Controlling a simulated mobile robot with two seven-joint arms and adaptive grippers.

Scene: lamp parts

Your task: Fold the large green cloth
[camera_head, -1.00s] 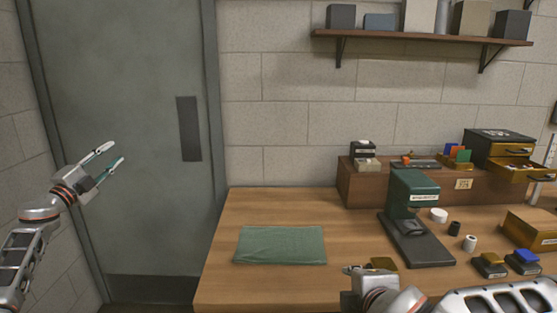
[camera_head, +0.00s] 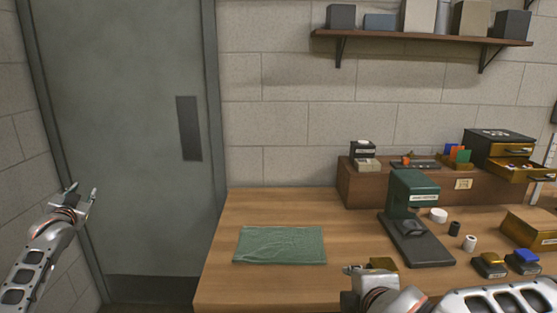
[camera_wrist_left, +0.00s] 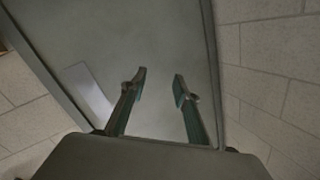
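The green cloth (camera_head: 280,246) lies flat on the left part of the wooden table, as a rectangle with light wrinkles. My left gripper (camera_head: 84,193) is raised in front of the grey door, left of the table and apart from the cloth. In the left wrist view its two fingers (camera_wrist_left: 159,88) stand apart with nothing between them. My right gripper (camera_head: 350,278) is low over the table's front, to the right of the cloth and apart from it. Its fingers are small and partly hidden by its own wrist.
A green press-like device (camera_head: 415,190) on a dark base stands right of the cloth. White and black rolls, small blocks and an open-drawer box (camera_head: 500,150) are further right. The grey door (camera_head: 130,120) is at left. The table's left end around the cloth is clear.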

